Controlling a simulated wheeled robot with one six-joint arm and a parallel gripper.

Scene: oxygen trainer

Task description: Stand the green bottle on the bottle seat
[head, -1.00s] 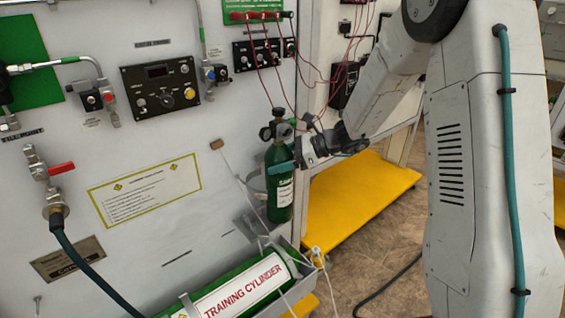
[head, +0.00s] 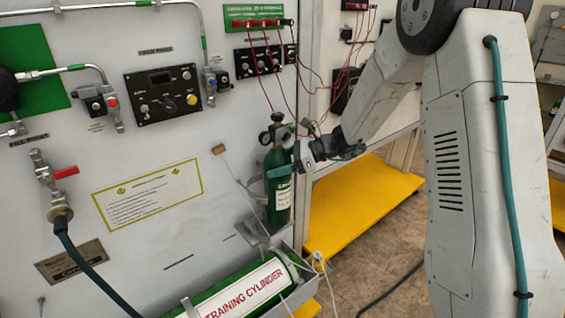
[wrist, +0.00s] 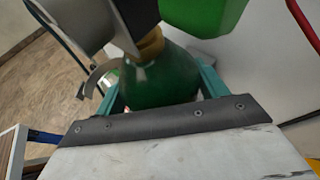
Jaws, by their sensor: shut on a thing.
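The green bottle (head: 279,190) is upright beside the wall panel, with a gauge and valve on top. My gripper (head: 281,170) is shut on its upper body from the right. In the wrist view the bottle (wrist: 160,80) sits between the teal fingers, with a brass neck and grey fitting above it. A grey metal bracket (head: 249,228) on the panel, low by the bottle, may be the bottle seat; I cannot tell for sure. Whether the bottle's base touches anything is unclear.
A green training cylinder (head: 245,290) lies in a metal cradle just below the bottle. A pale cord (head: 240,182) runs down the panel behind it. Red cables (head: 312,72) hang above. A yellow platform (head: 362,205) is at floor level to the right.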

